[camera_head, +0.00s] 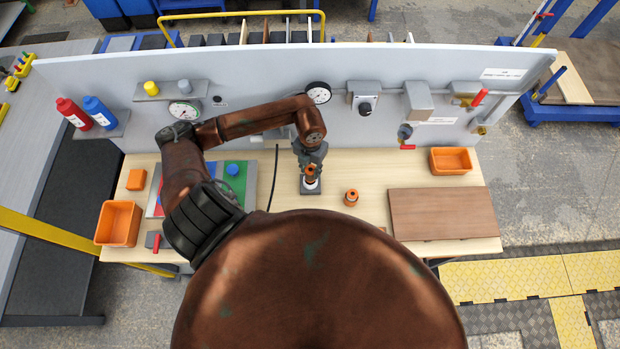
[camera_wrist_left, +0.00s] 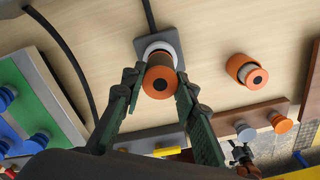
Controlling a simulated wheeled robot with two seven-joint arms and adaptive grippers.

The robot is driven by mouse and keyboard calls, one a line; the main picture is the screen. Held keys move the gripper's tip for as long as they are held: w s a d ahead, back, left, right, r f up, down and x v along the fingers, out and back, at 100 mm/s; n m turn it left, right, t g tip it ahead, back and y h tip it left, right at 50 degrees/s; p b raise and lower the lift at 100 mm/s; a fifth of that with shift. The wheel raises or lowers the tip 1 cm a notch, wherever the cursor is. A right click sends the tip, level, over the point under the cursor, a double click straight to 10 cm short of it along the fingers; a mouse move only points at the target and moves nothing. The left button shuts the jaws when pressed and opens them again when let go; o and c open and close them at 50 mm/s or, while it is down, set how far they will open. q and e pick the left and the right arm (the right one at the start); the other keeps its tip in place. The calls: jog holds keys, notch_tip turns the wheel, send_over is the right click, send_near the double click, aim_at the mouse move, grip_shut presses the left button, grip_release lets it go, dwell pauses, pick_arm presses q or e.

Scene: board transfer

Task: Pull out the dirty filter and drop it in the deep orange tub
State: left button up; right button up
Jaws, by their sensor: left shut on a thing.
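The filter with an orange cap and brownish body (camera_wrist_left: 160,82) is between the fingers of my left gripper (camera_wrist_left: 158,88), which is shut on it. In the head view this filter (camera_head: 310,172) stands upright at the grey holder (camera_head: 311,189) with a white ring. The holder also shows in the wrist view (camera_wrist_left: 171,40). I cannot tell whether the filter is still seated in the ring or just above it. The deep orange tub (camera_head: 119,223) is at the table's left front and looks empty. My right gripper is not in view.
Another orange-capped filter (camera_head: 351,197) stands on the table right of the holder. A shallower orange bin (camera_head: 451,160) is at the back right, behind a brown board (camera_head: 443,213). A coloured panel (camera_head: 235,183) lies left of the holder. A grey back panel (camera_head: 265,75) carries gauges.

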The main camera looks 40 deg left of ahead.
aim_at(311, 169)
pick_arm(q)
jog(key=shift+r+p, duration=1.1)
jog(key=shift+r, duration=1.05)
